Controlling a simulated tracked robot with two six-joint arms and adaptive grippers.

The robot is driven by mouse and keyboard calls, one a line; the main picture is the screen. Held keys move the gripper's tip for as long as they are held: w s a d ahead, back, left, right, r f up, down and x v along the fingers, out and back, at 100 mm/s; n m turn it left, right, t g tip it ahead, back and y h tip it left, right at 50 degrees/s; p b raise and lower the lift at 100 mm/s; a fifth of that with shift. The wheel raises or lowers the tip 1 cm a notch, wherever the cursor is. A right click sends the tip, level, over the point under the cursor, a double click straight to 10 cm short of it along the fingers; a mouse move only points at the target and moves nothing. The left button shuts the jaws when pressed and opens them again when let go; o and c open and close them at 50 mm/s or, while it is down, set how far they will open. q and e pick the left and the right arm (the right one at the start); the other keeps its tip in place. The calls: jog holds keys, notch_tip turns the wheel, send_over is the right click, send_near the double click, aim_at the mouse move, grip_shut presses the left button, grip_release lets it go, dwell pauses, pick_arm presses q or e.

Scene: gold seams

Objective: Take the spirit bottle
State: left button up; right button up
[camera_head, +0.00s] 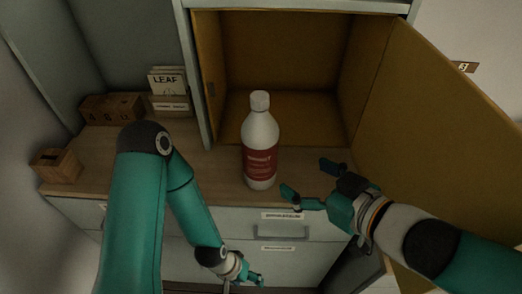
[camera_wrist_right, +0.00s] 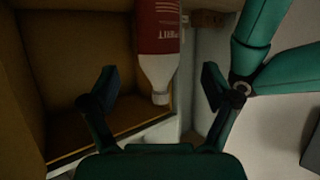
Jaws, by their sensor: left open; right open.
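The spirit bottle (camera_head: 261,139) is white with a white cap and a red label. It stands upright on the wooden counter, in front of the open cupboard. In the right wrist view the bottle (camera_wrist_right: 158,45) appears upside down, ahead of and between the fingers. My right gripper (camera_head: 308,184) is open and empty, just right of the bottle's lower part; its fingers (camera_wrist_right: 156,90) are spread in the wrist view. I cannot tell whether it touches the bottle. My left gripper (camera_head: 248,283) is low, in front of the drawers, open, with its fingertips near the bottom edge.
The cupboard (camera_head: 285,116) is open and looks empty, its door (camera_head: 440,120) swung out right. A LEAF box (camera_head: 167,82), a brown box (camera_head: 110,108) and a small wooden box (camera_head: 56,165) stand left. Drawers (camera_head: 285,222) lie below the counter (camera_head: 215,170).

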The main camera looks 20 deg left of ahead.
aim_at(269, 158)
jog(key=shift+o, duration=0.3)
jog(key=b+x, duration=0.4)
jog(key=x, duration=0.6)
jog(key=shift+f, duration=0.2)
jog(key=shift+w+a+f, duration=0.15)
jog(key=shift+w+a, duration=0.1)
jog(key=shift+a, duration=0.15)
jog(key=shift+w+b+x, duration=0.2)
jog(key=shift+b+x, duration=0.35)
jog(key=shift+x, duration=2.05)
jog(key=shift+d, duration=0.25)
jog(key=shift+c, duration=0.2)
jog(key=shift+f, duration=0.1)
jog(key=c, duration=1.6)
jog(key=shift+r, duration=0.2)
jog(key=shift+c, duration=0.3)
